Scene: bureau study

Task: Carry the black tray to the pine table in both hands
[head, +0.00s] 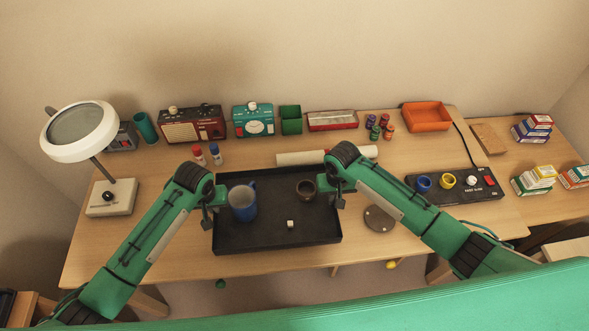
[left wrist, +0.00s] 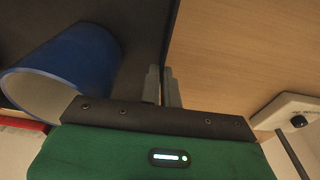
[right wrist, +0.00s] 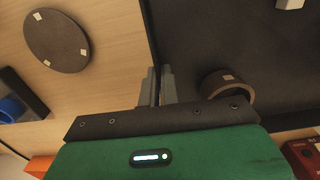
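The black tray (head: 275,233) is level over the wooden desk; I cannot tell whether it touches the desk top. In it stand a blue mug (head: 243,207) at the left and a small dark cup (head: 306,189) at the back right, with a small white cube (head: 290,224) near the front. My left gripper (head: 208,213) is at the tray's left wall, its fingers (left wrist: 163,88) close together on either side of the rim. My right gripper (head: 339,198) is at the right wall, its fingers (right wrist: 160,88) closed on the rim likewise.
A round dark disc (head: 380,218) lies right of the tray, before a black panel (head: 455,188) with cups. A pale roll (head: 300,158) lies behind the tray. A magnifier lamp (head: 110,196) stands at the left. Radios, boxes and an orange bin (head: 427,116) line the back.

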